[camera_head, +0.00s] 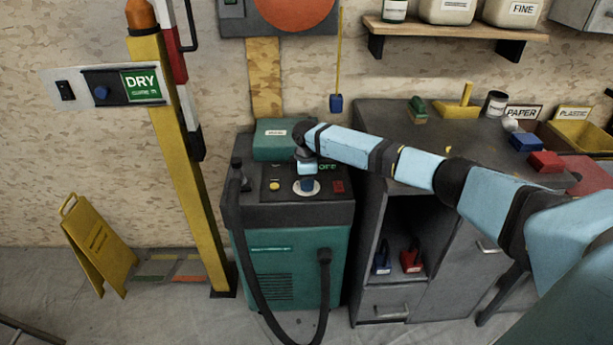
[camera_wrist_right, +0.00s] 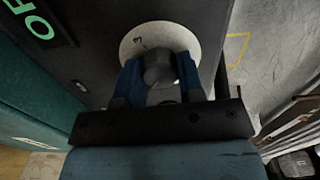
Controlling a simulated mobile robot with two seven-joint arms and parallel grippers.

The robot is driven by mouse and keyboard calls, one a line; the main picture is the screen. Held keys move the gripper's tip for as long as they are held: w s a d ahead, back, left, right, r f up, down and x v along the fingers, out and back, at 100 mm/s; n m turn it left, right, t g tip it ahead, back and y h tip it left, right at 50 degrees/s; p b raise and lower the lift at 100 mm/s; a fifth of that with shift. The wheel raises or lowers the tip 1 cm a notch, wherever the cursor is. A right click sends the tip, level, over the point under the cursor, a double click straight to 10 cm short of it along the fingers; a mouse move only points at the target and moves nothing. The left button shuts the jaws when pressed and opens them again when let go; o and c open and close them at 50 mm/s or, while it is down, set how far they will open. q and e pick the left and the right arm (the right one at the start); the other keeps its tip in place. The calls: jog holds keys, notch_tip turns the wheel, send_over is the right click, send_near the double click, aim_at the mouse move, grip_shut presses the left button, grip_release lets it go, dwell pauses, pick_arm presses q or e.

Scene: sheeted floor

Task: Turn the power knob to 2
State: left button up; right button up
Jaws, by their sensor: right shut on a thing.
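The power knob (camera_wrist_right: 158,68) is dark and round, on a white dial plate (camera_wrist_right: 128,44) in the right wrist view. My right gripper (camera_wrist_right: 159,82) is shut on the knob, one blue finger on each side of it. One small mark on the dial is visible but too unclear to read. In the head view the dial (camera_head: 315,189) sits on the dark top panel of a teal machine (camera_head: 262,245). There my right gripper (camera_head: 307,184) comes down over it and hides the knob. My left gripper is not in view.
A yellow button (camera_head: 274,185) and a red switch (camera_head: 338,186) flank the dial. A black hose (camera_head: 245,265) hangs down the machine's front. A grey workbench (camera_head: 410,165) stands close on the right, and a yellow post (camera_head: 185,160) on the left.

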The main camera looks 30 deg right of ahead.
jog(key=m+p, duration=0.1)
jog(key=p, duration=0.1)
jog(key=m+p, duration=0.2)
jog(key=p, duration=0.1)
jog(key=shift+a+r+m, duration=0.1)
jog(key=shift+r+m, duration=0.2)
jog(key=shift+r, duration=0.05)
jog(key=m+p, duration=0.2)
jog(key=p, duration=0.1)
jog(key=shift+f+m, duration=0.1)
jog(key=shift+m, duration=0.2)
jog(key=m+p, duration=0.2)
jog(key=shift+f+m, duration=0.1)
jog(key=shift+m, duration=0.3)
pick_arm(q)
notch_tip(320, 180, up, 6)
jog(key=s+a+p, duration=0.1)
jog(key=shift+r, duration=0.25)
pick_arm(e)
jog(key=shift+m, duration=0.6)
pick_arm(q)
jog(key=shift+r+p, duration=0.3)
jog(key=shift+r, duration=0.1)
pick_arm(e)
jog(key=shift+f+m, duration=0.1)
jog(key=shift+m, duration=0.2)
jog(key=o, duration=0.9)
